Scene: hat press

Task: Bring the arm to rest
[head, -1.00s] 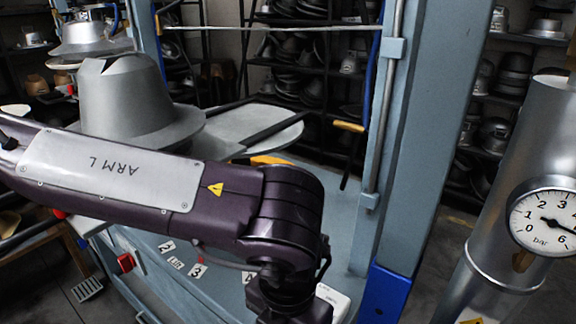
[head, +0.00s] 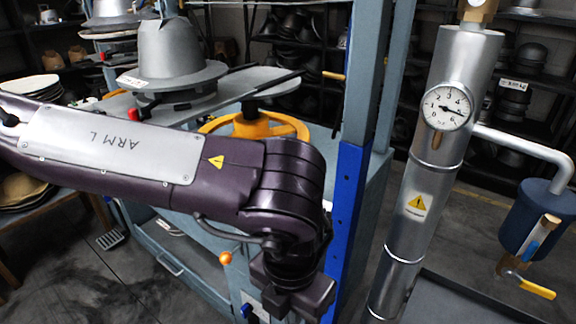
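My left arm (head: 110,145), purple with a grey plate marked "ARM L", crosses the left half of the head view in front of the hat press. Its wrist bends down near the press's blue post. The dark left gripper (head: 292,297) is at the bottom edge. Its fingertips are cut off or hidden, so I cannot tell if it is open or shut, and no held thing shows. My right arm and gripper are out of view. A grey metal hat form (head: 180,50) sits on the press behind the arm.
A blue post (head: 345,215) stands close to the right of my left wrist. A steel pipe with a pressure gauge (head: 447,106) rises further right, with a blue tank (head: 535,220). A yellow handwheel (head: 250,125) is behind the arm. Shelves of metal forms line the back.

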